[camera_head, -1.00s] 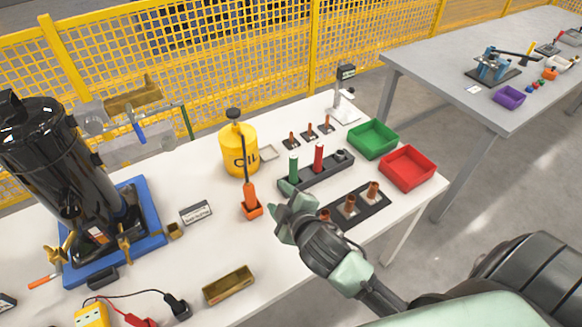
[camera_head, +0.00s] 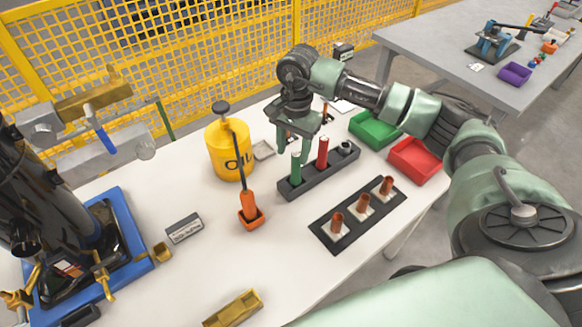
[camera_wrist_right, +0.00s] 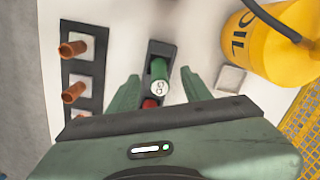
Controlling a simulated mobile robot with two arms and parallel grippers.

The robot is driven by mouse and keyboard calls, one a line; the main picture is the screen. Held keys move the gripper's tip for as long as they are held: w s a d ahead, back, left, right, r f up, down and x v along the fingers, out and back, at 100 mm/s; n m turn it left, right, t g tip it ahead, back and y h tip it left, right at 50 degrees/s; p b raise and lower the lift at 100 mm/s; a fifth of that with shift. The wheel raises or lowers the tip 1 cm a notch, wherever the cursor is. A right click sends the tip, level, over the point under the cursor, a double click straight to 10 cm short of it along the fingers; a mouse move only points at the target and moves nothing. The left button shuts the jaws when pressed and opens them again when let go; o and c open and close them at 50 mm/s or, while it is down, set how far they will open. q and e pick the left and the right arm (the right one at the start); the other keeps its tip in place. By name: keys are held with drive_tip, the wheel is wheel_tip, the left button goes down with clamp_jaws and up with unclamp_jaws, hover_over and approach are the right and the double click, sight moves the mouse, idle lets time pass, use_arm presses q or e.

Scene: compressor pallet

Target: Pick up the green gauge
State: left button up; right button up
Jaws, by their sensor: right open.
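The green gauge (camera_head: 296,169) is a green cylinder standing upright in a dark holder (camera_head: 320,176) on the white table. Its pale marked top end (camera_wrist_right: 159,87) faces the right wrist camera. My right gripper (camera_head: 292,154) is open and points down over the gauge. In the right wrist view the two green fingers show apart, one on either side of the gauge, with no clear contact. A red cylinder (camera_head: 322,152) stands beside the green one in the same holder. My left gripper is not in view.
A yellow oil can (camera_head: 228,152) and an orange-based tool (camera_head: 250,215) stand to the left. A dark plate with copper-coloured pegs (camera_head: 364,207) lies in front. Green (camera_head: 373,130) and red (camera_head: 416,160) bins sit at the right.

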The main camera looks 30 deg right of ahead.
sight(296, 165)
drive_tip(key=shift+d+h, duration=0.3)
drive_tip(key=shift+d, duration=0.4)
drive_tip(key=shift+s+f, duration=0.15)
drive_tip(key=shift+f, duration=0.25)
drive_tip(key=f, duration=0.1)
drive_tip(key=f+p, duration=0.1)
drive_tip(key=f, duration=0.1)
drive_tip(key=f+p, duration=0.1)
drive_tip(key=f, duration=0.1)
drive_tip(key=shift+w+f, duration=0.25)
drive_tip(key=shift+w, duration=0.1)
drive_tip(key=shift+f, duration=0.55)
clamp_jaws()
